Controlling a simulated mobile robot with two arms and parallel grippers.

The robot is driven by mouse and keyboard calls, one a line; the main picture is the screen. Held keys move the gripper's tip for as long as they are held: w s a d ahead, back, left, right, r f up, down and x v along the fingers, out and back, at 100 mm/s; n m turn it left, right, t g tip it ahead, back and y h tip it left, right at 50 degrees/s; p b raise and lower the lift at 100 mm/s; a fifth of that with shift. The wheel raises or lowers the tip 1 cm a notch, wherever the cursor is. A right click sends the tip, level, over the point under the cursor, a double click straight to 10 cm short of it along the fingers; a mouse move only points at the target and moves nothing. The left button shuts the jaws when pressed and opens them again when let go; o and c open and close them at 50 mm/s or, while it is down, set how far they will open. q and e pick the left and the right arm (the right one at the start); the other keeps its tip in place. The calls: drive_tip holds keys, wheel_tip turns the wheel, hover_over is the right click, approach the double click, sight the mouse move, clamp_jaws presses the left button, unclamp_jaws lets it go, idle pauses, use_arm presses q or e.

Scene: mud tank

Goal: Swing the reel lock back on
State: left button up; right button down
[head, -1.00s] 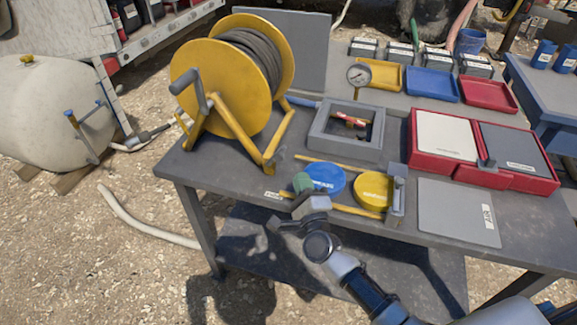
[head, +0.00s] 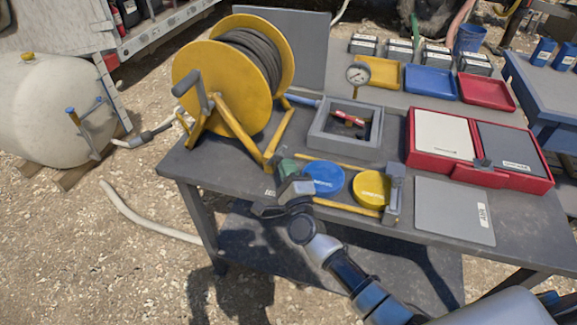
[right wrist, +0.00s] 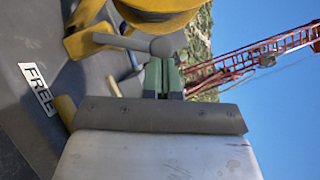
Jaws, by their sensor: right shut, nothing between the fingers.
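The yellow hose reel (head: 222,85) with dark hose stands on the left of the grey table. The reel lock, a small grey lever (head: 271,163), is at the near foot of its frame. In the right wrist view the lock's rounded grey end (right wrist: 167,45) shows just beyond my fingers. A white label reading FREE (right wrist: 37,88) lies on the tabletop beside it. My right gripper (head: 288,168) has green fingertips, which also show in the wrist view (right wrist: 163,76). It is shut and empty, close to the lock; I cannot tell whether they touch. My left gripper is out of view.
Blue (head: 325,177) and yellow (head: 371,188) discs lie between yellow rails right of my gripper. A grey open box (head: 345,152) stands behind them. A red case (head: 480,183) and grey plate (head: 453,210) are farther right.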

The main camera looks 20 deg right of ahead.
drive_tip(key=shift+w+a+r+n+p, duration=0.2)
drive_tip(key=shift+r+n+p, duration=0.35)
drive_tip(key=shift+p, duration=0.45)
drive_tip(key=w+a+r+n+g+y+p, duration=0.1)
drive_tip(key=w+a+r+n+g+p, duration=0.1)
drive_tip(key=p, duration=0.7)
drive_tip(key=w+a+n+g, duration=0.1)
drive_tip(key=a+n, duration=0.1)
drive_tip(key=a, duration=0.1)
drive_tip(key=shift+w+r, duration=0.15)
drive_tip(key=shift+r, duration=0.2)
drive_tip(key=s+d+r+p, duration=0.1)
drive_tip(key=s+p, duration=0.2)
drive_tip(key=s, duration=0.3)
drive_tip(key=s+d+r+p, duration=0.1)
drive_tip(key=s+r+p, duration=0.1)
drive_tip(key=s, duration=0.4)
drive_tip(key=shift+s+d+p, duration=0.25)
drive_tip(key=shift+d+p, duration=0.05)
drive_tip(key=shift+p, duration=0.2)
